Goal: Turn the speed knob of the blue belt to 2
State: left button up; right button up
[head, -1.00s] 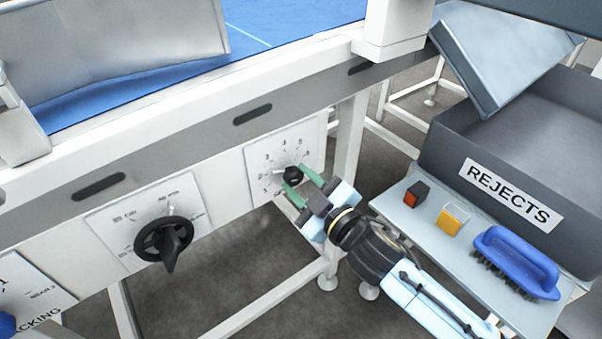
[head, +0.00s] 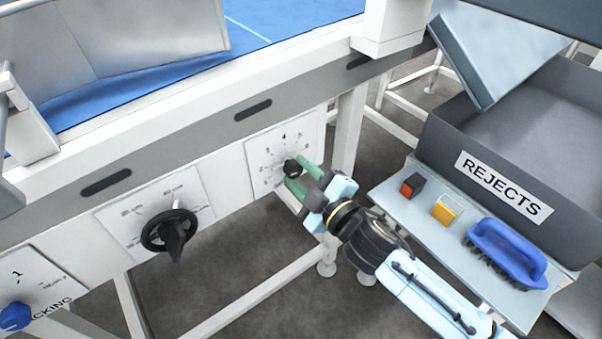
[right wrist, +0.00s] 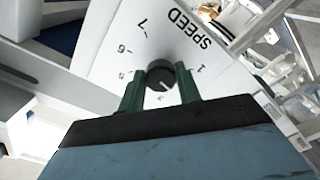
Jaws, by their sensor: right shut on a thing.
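The blue belt (head: 270,22) runs along the top of the white machine. Its speed dial plate (head: 258,152) is on the machine's side, with numerals around a small black knob (head: 291,168). My right gripper (head: 299,177) is shut on the knob, one green finger on each side. In the right wrist view the knob (right wrist: 161,73) sits between the fingers (right wrist: 160,90), under the word SPEED. A pale mark shows on the knob's face. Fingers and gripper body cover some numerals, so I cannot tell which number it points to. My left gripper is not in view.
A larger black handwheel (head: 169,236) on another dial plate and a blue knob (head: 15,317) are to the left. At right, a shelf (head: 402,222) holds small blocks and a blue brush (head: 507,252) beside the grey REJECTS bin (head: 447,137).

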jog(key=o, duration=1)
jog(key=shift+c, duration=0.2)
jog(key=shift+s+d, duration=0.15)
jog(key=shift+s, duration=0.1)
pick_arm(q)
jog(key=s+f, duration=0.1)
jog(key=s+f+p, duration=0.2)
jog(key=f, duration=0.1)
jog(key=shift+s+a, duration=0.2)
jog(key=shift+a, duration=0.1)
pick_arm(e)
jog(key=v, duration=1.2)
jog(key=shift+s+d, duration=0.2)
jog(key=shift+s, duration=0.1)
